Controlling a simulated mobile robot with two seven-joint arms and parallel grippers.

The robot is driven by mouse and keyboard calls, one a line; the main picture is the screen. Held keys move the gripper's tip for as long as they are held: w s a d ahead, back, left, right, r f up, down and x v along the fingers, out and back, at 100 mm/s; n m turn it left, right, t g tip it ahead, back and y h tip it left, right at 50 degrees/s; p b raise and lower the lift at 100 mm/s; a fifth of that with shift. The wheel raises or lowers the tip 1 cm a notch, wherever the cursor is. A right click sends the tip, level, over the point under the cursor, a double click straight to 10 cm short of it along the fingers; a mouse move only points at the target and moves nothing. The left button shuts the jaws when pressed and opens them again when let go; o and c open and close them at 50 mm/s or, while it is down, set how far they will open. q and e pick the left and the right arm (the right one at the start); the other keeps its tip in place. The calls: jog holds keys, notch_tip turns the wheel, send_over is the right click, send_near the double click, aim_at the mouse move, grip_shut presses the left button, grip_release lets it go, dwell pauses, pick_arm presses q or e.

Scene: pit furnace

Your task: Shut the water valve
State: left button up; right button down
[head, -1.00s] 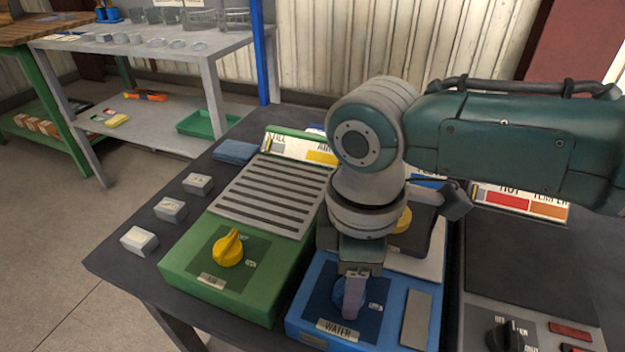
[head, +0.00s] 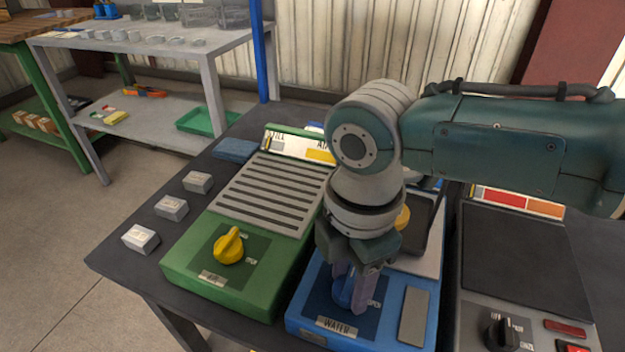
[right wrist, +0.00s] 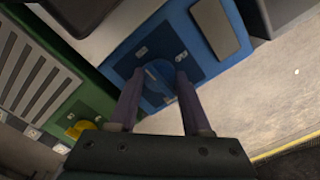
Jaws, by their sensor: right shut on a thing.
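The water valve is a blue knob (head: 342,291) on a dark blue square of the blue panel (head: 390,337), above a label reading WATER. It also shows in the right wrist view (right wrist: 159,75). My right gripper (head: 352,297) points down from above and is shut on this knob, one finger on each side. In the right wrist view the two purple-grey fingers (right wrist: 157,80) flank the knob. The fingers hide part of the knob in the head view, so its exact pointing is hard to read. My left gripper is not in view.
A green panel (head: 180,279) with a yellow knob (head: 229,246) stands just left. A grey panel with a black knob (head: 501,335) stands right. Several small pale blocks (head: 172,208) lie along the dark table's left side. A shelf (head: 150,48) stands behind.

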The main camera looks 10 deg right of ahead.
aim_at(349, 282)
jog(key=shift+a, duration=0.1)
jog(key=shift+c, duration=1.8)
grip_release()
notch_tip(349, 282, up, 9)
jog(key=p, duration=0.3)
jog(key=shift+r, duration=0.5)
